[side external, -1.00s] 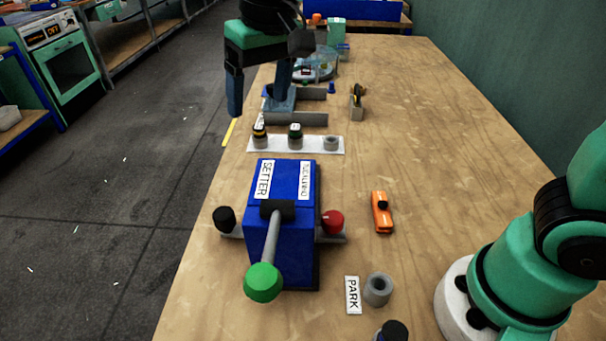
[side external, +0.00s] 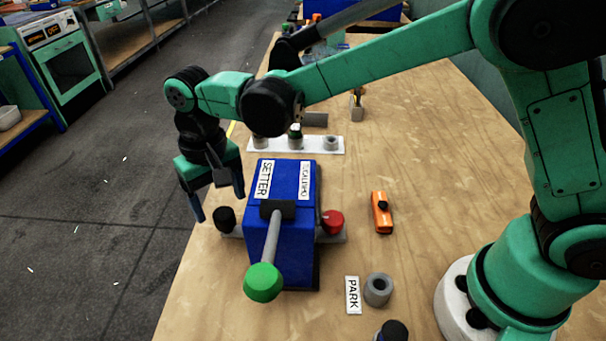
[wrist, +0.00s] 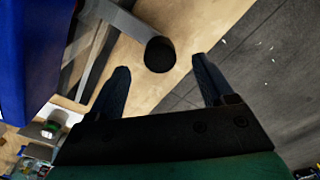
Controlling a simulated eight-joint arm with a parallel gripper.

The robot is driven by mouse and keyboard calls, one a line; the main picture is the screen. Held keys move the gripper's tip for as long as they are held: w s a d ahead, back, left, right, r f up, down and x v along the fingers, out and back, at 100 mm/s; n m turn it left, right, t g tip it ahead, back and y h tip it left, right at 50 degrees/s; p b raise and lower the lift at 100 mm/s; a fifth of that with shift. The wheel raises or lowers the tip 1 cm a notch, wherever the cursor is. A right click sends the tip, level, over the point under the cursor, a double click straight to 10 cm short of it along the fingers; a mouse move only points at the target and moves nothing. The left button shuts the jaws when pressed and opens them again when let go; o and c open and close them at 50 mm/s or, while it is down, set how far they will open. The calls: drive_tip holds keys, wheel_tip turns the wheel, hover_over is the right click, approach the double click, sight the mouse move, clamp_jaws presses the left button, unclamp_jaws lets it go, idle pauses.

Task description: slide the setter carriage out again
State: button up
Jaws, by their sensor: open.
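The blue press (side external: 283,227) labelled SETTER stands on the bench, its lever with a green ball knob (side external: 262,282) tilted toward the camera. A grey bar, apparently the carriage (side external: 236,235), shows low at both sides. A black knob (side external: 224,219) is at its left end and a red knob (side external: 333,221) is on the right side. My gripper (side external: 218,204) is open and empty, just above and left of the black knob. In the wrist view the black knob (wrist: 159,55) lies between the lines of my open fingertips (wrist: 161,68); contact does not show.
A white strip with small pots (side external: 295,144) lies behind the press. The bench's left edge is close to the black knob, with open floor beyond.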

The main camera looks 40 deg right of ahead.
sight(223, 213)
drive_tip(key=shift+f, duration=1.55)
clamp_jaws()
